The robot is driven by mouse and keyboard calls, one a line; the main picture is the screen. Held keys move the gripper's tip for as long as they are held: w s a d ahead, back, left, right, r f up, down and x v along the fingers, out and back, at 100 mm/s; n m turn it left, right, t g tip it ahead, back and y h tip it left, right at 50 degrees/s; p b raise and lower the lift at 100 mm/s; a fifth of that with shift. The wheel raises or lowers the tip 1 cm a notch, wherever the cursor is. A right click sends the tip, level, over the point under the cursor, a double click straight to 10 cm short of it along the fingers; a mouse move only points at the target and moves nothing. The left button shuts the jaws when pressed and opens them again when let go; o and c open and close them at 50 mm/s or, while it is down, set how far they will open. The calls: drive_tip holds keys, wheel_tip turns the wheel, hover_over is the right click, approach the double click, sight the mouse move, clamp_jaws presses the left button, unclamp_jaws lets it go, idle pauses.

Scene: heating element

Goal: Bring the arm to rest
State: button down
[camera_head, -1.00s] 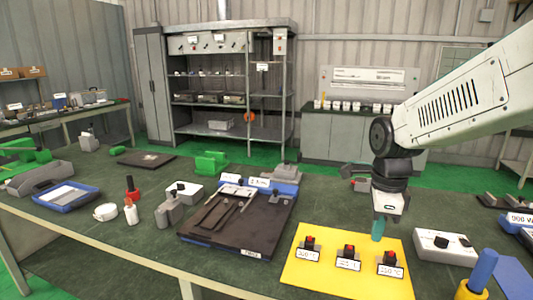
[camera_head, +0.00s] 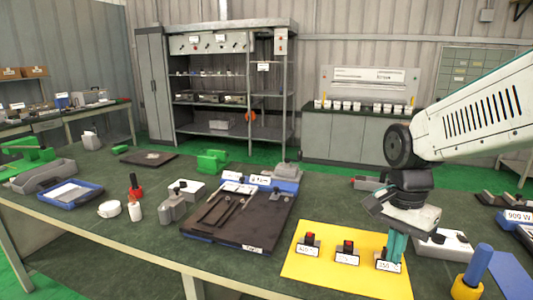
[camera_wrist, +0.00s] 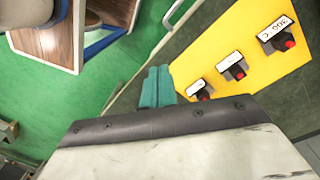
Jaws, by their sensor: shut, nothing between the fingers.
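My gripper (camera_head: 396,247) is at the right of the head view, above the right part of the yellow mat (camera_head: 330,272). Its teal fingers point down and are together with nothing between them. In the wrist view the shut fingers (camera_wrist: 157,86) show at the middle, beside the yellow mat (camera_wrist: 205,50). Three red-buttoned blocks with labels stand on the mat: the left one (camera_head: 308,244), the middle one (camera_head: 347,253) and the right one (camera_head: 385,262). The fingers partly cover the right one in the head view.
A grey box with knobs (camera_head: 446,245) stands right of my gripper, partly hidden by it. A blue peg in a yellow base (camera_head: 474,270) is at the front right. A dark board (camera_head: 238,220) lies left of the mat.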

drive_tip(key=s+d+r+n+t, duration=0.1)
drive_tip(key=s+r+n, duration=0.1)
drive_tip(key=s+n, duration=0.3)
drive_tip(key=s+r+n+t, duration=0.1)
drive_tip(key=s+n, duration=0.4)
drive_tip(key=s, duration=0.5)
drive_tip(key=shift+s+d+r+n, duration=0.4)
